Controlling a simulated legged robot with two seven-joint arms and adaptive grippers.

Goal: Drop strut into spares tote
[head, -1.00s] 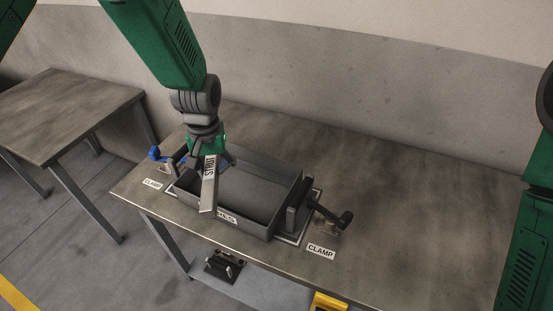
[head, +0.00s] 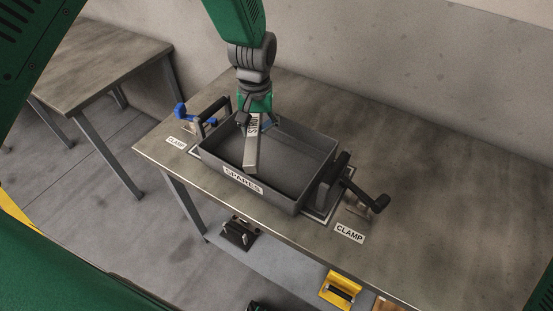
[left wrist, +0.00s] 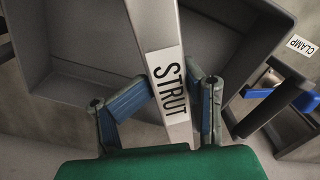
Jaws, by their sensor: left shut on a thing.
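The strut (head: 252,154) is a light grey bar with a STRUT label. My left gripper (head: 255,122) is shut on it near its labelled end, over the left part of the spares tote. In the left wrist view the strut (left wrist: 158,25) runs away from between the fingers (left wrist: 168,103). The spares tote (head: 294,205) is a dark grey open box with a SPARES label on its front wall. Its visible floor is bare. Whether the strut touches the tote is hard to tell. My right gripper is not in view.
The tote sits between two clamps: one with a blue handle (head: 181,111) at left, one with a black handle (head: 378,203) at right. The workbench (head: 440,190) is clear to the right. A lower shelf holds a yellow item (head: 341,289). Another table (head: 95,70) stands at left.

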